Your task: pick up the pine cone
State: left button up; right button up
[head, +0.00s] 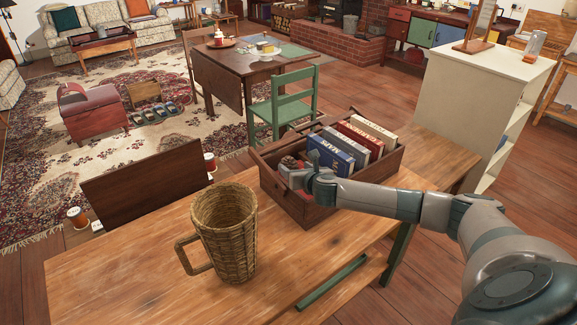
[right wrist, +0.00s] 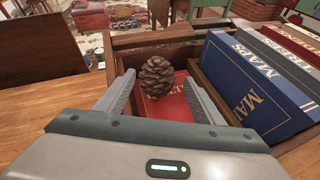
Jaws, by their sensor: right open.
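The brown pine cone (right wrist: 158,76) stands upright on a red book (right wrist: 165,106) inside the wooden crate (right wrist: 150,40). In the right wrist view it sits between the two fingers of my right gripper (right wrist: 159,90), which is open, with a gap on each side. In the head view the pine cone (head: 289,163) shows in part at the crate's left end, with my right gripper (head: 297,172) reaching over the crate (head: 345,190) from the right and hiding some of it. My left gripper is not in view.
Several upright books (head: 352,145) fill the crate's right side, close to my right gripper. A wicker mug (head: 226,235) stands on the wooden table (head: 130,265) left of the crate. A cream cabinet (head: 470,105) stands at the right. The table's front left is clear.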

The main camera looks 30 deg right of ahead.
jog(key=shift+x, duration=0.8)
jog(key=shift+w+f, duration=0.1)
jog(key=shift+w, duration=0.1)
